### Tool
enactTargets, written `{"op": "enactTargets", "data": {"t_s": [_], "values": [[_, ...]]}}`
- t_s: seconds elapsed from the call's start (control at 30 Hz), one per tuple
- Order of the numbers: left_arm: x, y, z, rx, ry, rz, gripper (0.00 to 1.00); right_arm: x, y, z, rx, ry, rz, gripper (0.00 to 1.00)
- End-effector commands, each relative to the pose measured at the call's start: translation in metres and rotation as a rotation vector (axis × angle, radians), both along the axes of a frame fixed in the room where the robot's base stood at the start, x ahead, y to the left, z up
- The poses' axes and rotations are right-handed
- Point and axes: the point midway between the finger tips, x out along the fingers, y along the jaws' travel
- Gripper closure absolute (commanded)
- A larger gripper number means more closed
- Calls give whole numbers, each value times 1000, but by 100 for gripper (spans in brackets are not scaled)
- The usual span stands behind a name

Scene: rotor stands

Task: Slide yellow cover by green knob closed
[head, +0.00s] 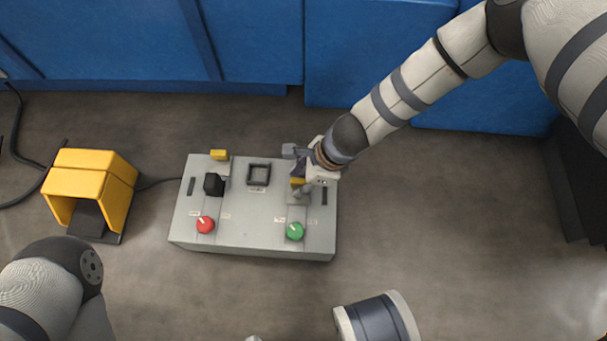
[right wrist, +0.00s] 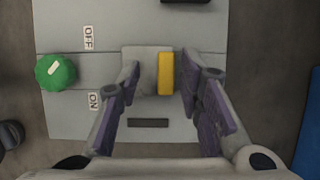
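The grey control panel (head: 250,215) lies on the floor. The green knob (head: 295,231) is at its near right; it shows at the left of the right wrist view (right wrist: 55,72) between OFF and ON labels. The yellow cover (right wrist: 165,72) sits beyond the knob, against a pale grey block (right wrist: 138,60); in the head view my gripper partly hides it (head: 298,181). My right gripper (right wrist: 159,84) is open, one finger on either side of the cover and block, with gaps visible. Whether a finger touches cannot be told. My left gripper is out of view.
A red knob (head: 205,223), a black switch part (head: 213,185), another yellow piece (head: 218,154) and a black square frame (head: 259,174) are on the panel's left and middle. A yellow housing (head: 90,185) stands left. Blue cabinets (head: 250,40) line the back.

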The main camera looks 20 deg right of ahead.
Motion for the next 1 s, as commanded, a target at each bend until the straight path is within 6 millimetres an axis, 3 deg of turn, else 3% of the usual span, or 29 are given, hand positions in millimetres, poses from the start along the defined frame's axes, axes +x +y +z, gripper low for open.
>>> {"op": "enactTargets", "data": {"t_s": [0.3, 0.5, 1.0], "values": [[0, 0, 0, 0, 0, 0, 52, -9, -26, 69, 2, -4, 0, 67], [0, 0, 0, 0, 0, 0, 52, -16, -39, 103, 1, 0, 0, 67], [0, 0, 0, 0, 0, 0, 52, -18, -42, 109, 1, 1, -1, 67]]}}
